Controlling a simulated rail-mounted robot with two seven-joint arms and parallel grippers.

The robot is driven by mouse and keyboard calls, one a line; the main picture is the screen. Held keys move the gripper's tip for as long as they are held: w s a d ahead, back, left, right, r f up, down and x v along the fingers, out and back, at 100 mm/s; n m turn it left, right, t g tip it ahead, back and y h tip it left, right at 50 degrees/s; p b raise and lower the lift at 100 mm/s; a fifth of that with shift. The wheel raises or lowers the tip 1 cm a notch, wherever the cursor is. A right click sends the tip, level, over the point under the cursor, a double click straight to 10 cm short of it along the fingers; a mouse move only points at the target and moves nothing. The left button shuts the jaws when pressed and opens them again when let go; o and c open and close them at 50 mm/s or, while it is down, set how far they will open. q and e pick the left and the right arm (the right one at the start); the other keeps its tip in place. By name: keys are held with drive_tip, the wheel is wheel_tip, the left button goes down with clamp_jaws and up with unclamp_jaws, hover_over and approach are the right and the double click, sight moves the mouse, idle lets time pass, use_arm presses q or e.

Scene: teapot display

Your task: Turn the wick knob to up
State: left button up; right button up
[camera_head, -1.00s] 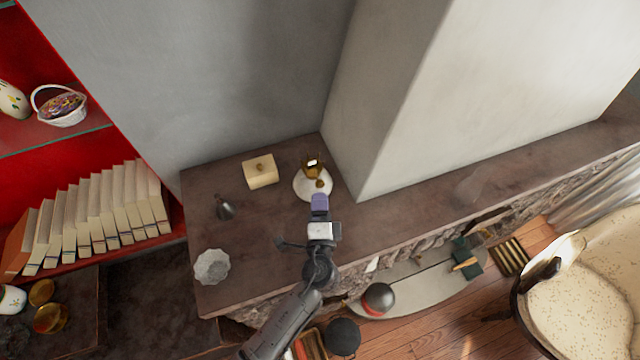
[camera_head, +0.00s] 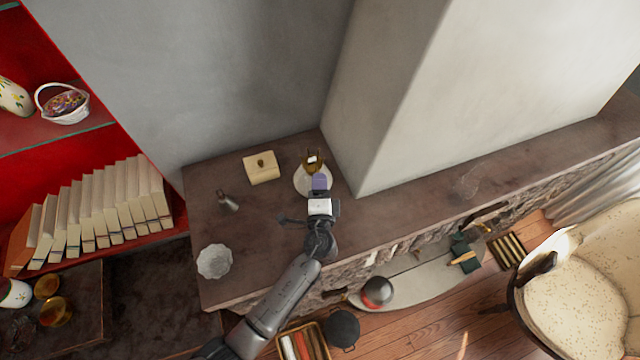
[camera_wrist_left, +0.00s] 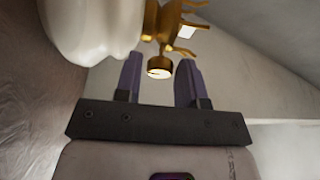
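The lamp (camera_head: 300,181) has a white body and a brass burner (camera_head: 311,160) and stands on the stone ledge near the wall corner. The wrist view shows its white body (camera_wrist_left: 88,28) and the round brass wick knob (camera_wrist_left: 159,68) on a short stem. My left gripper (camera_head: 319,180) is at the lamp's near side and hides the knob in the head view. In the wrist view the left gripper's two purple fingers (camera_wrist_left: 160,75) are apart, with the knob appearing between their tips. Contact with the knob cannot be told. My right gripper is not in view.
On the ledge (camera_head: 270,220) are a cream box (camera_head: 262,170), a small grey metal object (camera_head: 228,202) and a pale fluted dish (camera_head: 214,262). A white wall block (camera_head: 385,110) rises close to the lamp's right. Books (camera_head: 100,210) stand on the red shelf.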

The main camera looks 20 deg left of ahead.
use_arm(q)
drive_tip(key=c, duration=0.6)
drive_tip(key=shift+r, duration=0.1)
